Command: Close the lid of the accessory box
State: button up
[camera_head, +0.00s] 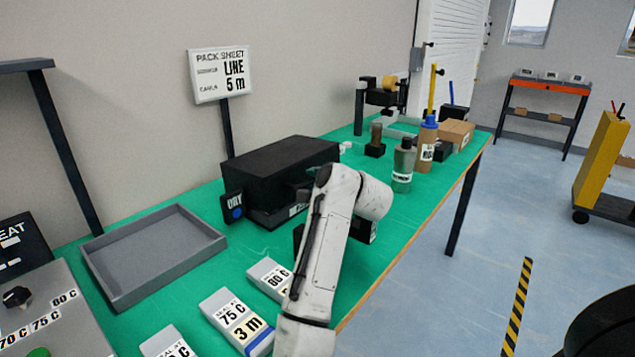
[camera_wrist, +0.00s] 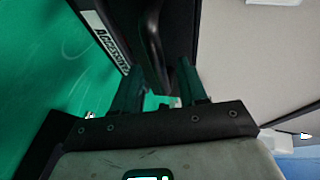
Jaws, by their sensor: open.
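The black accessory box (camera_head: 283,160) sits on the green bench in the middle of the head view. Its broad dark top is seen from above; I cannot tell whether the lid is fully down. In the wrist view, its dark side bears a white "Accessory" label (camera_wrist: 108,40). A dark, rounded handle-like part (camera_wrist: 150,45) juts from the box towards my gripper (camera_wrist: 158,76). The gripper is open, with its two fingers on either side of that part; I cannot tell whether they touch it. In the head view my arm hides most of the gripper and the box's near right corner.
A blue-dotted "DRY" tag (camera_head: 234,207) stands at the box's left end. A grey tray (camera_head: 152,256) lies to the left, and labelled cards (camera_head: 237,318) lie in front. Bottles (camera_head: 403,165) stand to the right.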

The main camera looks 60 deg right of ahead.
jog(key=v, duration=1)
jog(key=shift+s+a, duration=0.25)
jog(key=shift+s, duration=0.05)
jog(key=shift+r, duration=0.1)
